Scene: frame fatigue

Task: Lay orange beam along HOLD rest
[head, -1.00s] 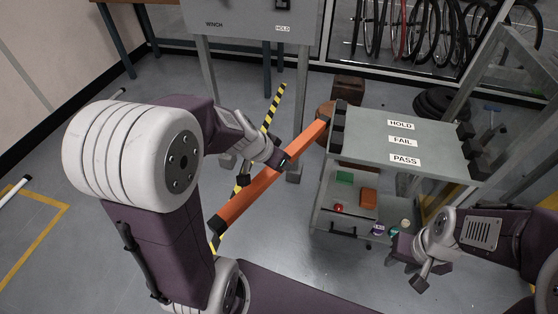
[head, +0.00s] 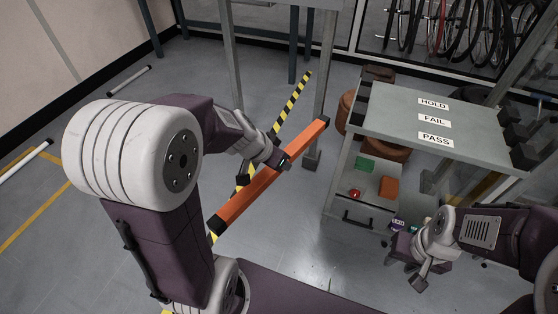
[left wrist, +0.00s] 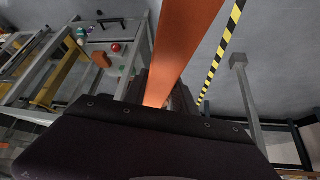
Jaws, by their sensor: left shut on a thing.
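The orange beam (head: 253,192) has black ends and is held slanting in the air over the floor in the head view. My left gripper (head: 281,163) is shut on it near its middle. The beam also fills the centre of the left wrist view (left wrist: 188,45). The HOLD label (head: 433,104) is the farthest of three on the grey rack top (head: 390,115), with dark rests along its left and right edges. The beam is left of the rack and apart from it. My right gripper (head: 420,268) is at the lower right, in front of the rack, and looks open and empty.
FAIL (head: 434,121) and PASS (head: 436,139) labels lie nearer on the rack top. A lower shelf holds a green block (head: 367,164), an orange block (head: 388,188) and a red button (head: 355,194). A striped yellow-black strip (head: 293,102) lies behind the beam.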

